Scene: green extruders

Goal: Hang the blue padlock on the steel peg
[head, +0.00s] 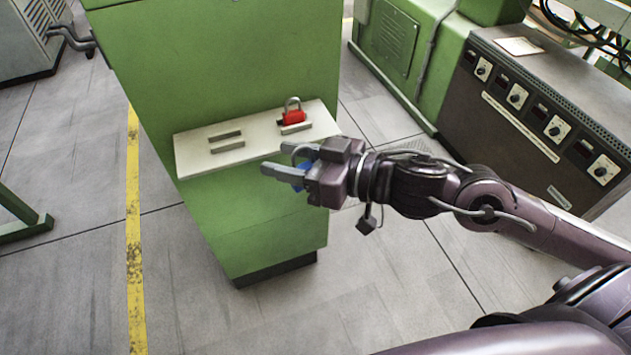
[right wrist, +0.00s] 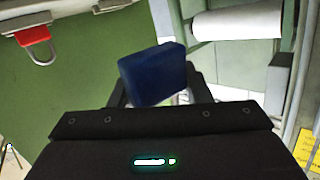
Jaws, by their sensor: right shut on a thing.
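The blue padlock (head: 302,176) is held between the fingers of my right gripper (head: 279,162), which is shut on it. The gripper hides most of it in the head view. In the right wrist view its dark blue body (right wrist: 153,73) shows upright and slightly tilted, clear of any surface I can see. The gripper is in front of the green cabinet, by the lower right part of the pale ledge (head: 190,160). I cannot make out the steel peg with certainty in either view. My left gripper is not in view.
A red padlock (head: 293,117) stands on the ledge beside low grey strips (head: 227,146); it also shows in the right wrist view (right wrist: 32,36). The green cabinet (head: 220,65) rises behind. A dark control box (head: 535,110) stands right. Floor is open at left.

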